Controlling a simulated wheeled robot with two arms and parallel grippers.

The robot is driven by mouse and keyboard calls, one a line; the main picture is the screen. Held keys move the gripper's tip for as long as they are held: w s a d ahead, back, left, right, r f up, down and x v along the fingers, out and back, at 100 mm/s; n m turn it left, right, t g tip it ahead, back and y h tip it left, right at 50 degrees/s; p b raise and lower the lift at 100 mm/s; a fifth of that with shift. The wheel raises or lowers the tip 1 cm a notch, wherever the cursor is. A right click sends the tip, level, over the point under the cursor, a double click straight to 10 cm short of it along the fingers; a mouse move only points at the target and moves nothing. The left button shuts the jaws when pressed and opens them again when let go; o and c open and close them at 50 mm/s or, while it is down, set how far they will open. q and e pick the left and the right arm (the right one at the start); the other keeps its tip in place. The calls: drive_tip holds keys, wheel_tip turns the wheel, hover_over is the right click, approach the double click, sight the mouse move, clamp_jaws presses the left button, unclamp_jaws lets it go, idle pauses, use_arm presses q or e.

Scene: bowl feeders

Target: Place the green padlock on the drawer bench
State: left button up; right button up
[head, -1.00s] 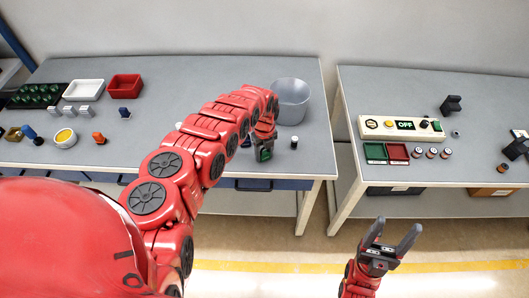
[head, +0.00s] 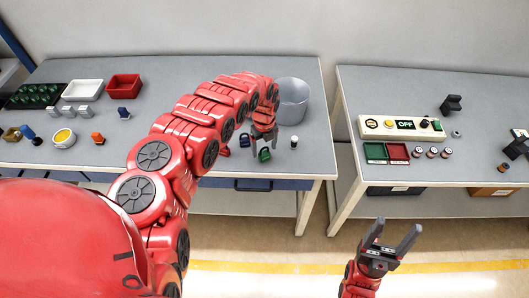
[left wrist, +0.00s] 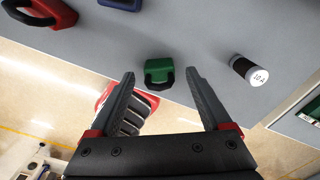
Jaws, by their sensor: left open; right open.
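The green padlock (head: 264,154) rests on the grey top of the drawer bench (head: 215,170), close to its front edge. It also shows in the left wrist view (left wrist: 158,70), with its dark shackle towards my gripper. My left gripper (head: 265,147) is open at the padlock. In the left wrist view its spread fingertips (left wrist: 160,76) lie on either side of the padlock, with visible gaps and nothing held.
A grey bucket (head: 291,101) stands behind my left gripper. A blue padlock (head: 245,140) and a small white-and-black cylinder (head: 294,142) flank the green padlock. A second bench (head: 460,100) with a control panel (head: 401,128) stands to the right, across a gap.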

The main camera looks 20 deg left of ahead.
use_arm(q)
wheel_tip(320, 180, up, 8)
drive_tip(key=shift+r+b, duration=0.1)
drive_tip(key=shift+b, duration=0.25)
drive_tip(key=shift+r, duration=0.3)
drive_tip(key=shift+s+f, duration=0.1)
